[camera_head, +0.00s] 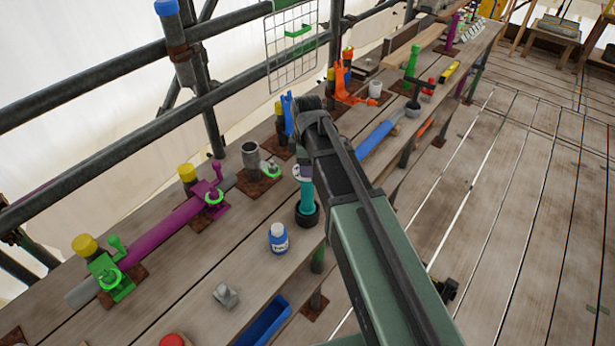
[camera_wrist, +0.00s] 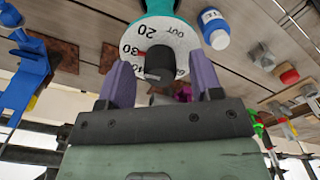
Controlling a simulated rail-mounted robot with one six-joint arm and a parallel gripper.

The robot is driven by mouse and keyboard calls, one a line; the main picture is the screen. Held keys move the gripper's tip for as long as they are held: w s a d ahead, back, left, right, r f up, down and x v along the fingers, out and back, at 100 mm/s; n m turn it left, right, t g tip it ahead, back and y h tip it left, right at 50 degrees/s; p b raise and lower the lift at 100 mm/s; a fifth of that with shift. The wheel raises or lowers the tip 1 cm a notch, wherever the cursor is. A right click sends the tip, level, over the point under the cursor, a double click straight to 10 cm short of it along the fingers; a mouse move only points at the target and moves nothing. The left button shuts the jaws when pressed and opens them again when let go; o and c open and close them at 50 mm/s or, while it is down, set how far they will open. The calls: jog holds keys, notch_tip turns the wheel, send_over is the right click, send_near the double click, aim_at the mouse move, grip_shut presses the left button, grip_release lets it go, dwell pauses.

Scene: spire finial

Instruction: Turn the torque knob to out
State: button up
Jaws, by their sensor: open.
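The torque knob (camera_wrist: 160,62) is a dark cylinder at the middle of a white dial (camera_wrist: 184,36) marked with numbers and OUT. A red mark at the knob's left points towards 30. OUT stands at the dial's upper right. The dial sits on a teal tool body (camera_wrist: 170,8), which also shows upright in a black holder in the head view (camera_head: 306,194). My gripper (camera_wrist: 160,75) is open, with one purple finger on each side of the knob. Gaps show between fingers and knob. In the head view my arm hides much of this.
A blue-and-white bottle (camera_head: 278,238) stands left of the tool. A grey pipe socket (camera_head: 251,156), a blue clamp (camera_head: 289,112) and an orange tool (camera_head: 352,88) stand behind on the planks. A blue tray (camera_head: 264,322) lies below the front edge.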

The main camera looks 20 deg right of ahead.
jog(key=shift+f, duration=0.2)
jog(key=c, duration=0.9)
jog(key=shift+m, duration=0.4)
jog(key=m, duration=0.4)
jog(key=shift+m, duration=0.3)
jog(key=m, duration=0.9)
jog(key=shift+m, duration=0.4)
jog(key=m, duration=0.4)
jog(key=shift+m, duration=0.4)
